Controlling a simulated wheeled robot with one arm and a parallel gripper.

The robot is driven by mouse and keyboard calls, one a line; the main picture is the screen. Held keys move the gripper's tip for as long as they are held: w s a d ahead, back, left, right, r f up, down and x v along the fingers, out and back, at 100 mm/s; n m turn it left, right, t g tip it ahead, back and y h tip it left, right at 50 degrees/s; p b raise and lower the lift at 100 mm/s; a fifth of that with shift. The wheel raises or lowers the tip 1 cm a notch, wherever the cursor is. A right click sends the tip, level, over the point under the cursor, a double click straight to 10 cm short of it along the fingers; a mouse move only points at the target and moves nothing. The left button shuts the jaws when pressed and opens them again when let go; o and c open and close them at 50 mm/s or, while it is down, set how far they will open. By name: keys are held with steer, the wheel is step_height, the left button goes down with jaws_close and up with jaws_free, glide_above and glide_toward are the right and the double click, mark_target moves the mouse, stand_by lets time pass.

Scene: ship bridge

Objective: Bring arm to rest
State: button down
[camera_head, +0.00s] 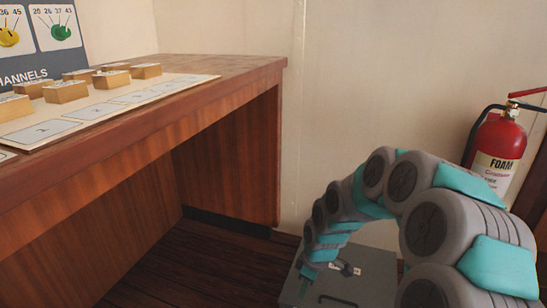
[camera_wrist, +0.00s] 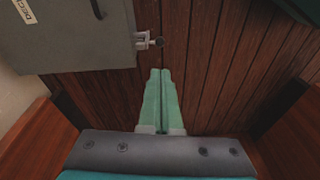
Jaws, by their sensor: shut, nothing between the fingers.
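My arm (camera_head: 424,220) shows in the head view at the right, grey and teal, arched up and then bending down to the left. Its far end hangs low over a grey metal box, and my gripper cannot be made out clearly there. In the wrist view my gripper (camera_wrist: 160,73) points at the wooden floor. Its two green fingers lie side by side, shut and empty. The fingertips are beside the grey box's latch in the picture; I cannot tell how far above the floor they are.
The grey box (camera_head: 370,275) stands on the floor and fills the upper left in the wrist view (camera_wrist: 70,35). A wooden desk (camera_head: 235,66) with several wooden blocks on a card is at the left. A red foam extinguisher (camera_head: 497,142) stands at the right behind my arm.

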steer(key=s+d+r+m+p, duration=0.2)
steer(key=s+r+m+p, duration=0.1)
steer(key=s+r, duration=0.5)
steer(key=s+d+r+m+g+h+p, duration=0.1)
steer(key=s+d+r+m+p, duration=0.1)
steer(key=s+r+m, duration=0.3)
steer(key=s+d+r+m+g+h+p, duration=0.1)
steer(key=s+r+m+p, duration=0.3)
steer(key=s+r, duration=0.8)
steer(key=s+d, duration=0.1)
steer(key=s, duration=0.5)
steer(key=shift+s+d+r, duration=0.25)
steer(key=shift+s+r, duration=0.05)
